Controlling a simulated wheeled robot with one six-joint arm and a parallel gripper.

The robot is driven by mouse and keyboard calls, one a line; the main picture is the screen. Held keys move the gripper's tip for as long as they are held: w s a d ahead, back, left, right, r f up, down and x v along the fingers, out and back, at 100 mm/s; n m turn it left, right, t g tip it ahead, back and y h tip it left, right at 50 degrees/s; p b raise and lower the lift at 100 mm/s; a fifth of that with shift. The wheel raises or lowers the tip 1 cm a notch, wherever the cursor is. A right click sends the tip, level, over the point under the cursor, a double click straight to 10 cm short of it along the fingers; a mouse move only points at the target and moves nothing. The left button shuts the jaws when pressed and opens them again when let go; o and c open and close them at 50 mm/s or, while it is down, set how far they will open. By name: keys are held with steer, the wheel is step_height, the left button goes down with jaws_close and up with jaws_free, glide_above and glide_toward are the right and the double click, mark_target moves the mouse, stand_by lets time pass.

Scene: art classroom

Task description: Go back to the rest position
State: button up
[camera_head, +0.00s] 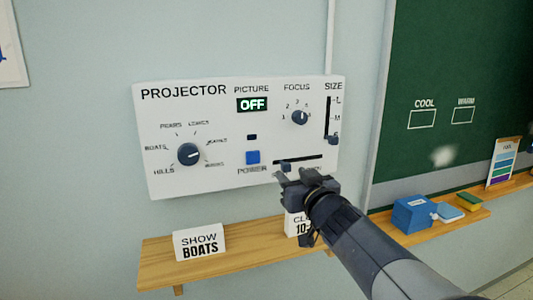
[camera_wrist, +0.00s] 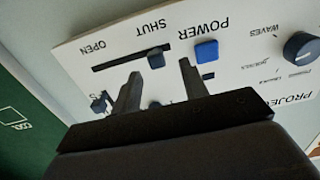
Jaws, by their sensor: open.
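My gripper (camera_head: 283,178) is open and empty, close in front of the lower right part of the white projector panel (camera_head: 205,105). In the wrist view my two fingertips (camera_wrist: 160,68) are apart, with the dark slider knob (camera_wrist: 156,58) showing between them. I cannot tell whether they touch it. That knob sits near the SHUT end of its OPEN–SHUT slot. The blue POWER button (camera_head: 253,157) is left of my gripper, and the PICTURE display (camera_head: 252,104) reads OFF. The SIZE slider knob (camera_head: 333,139) is at the bottom of its slot.
A wooden shelf (camera_head: 160,262) below the panel holds a SHOW BOATS card (camera_head: 199,242) and another card (camera_head: 293,224), partly hidden by my arm. A green chalkboard (camera_head: 455,60) is at right, with a blue box (camera_head: 413,213) on its ledge.

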mark_target(289, 169)
steer(key=x, duration=0.6)
steer(key=shift+d, duration=0.35)
steer(key=shift+f, duration=0.1)
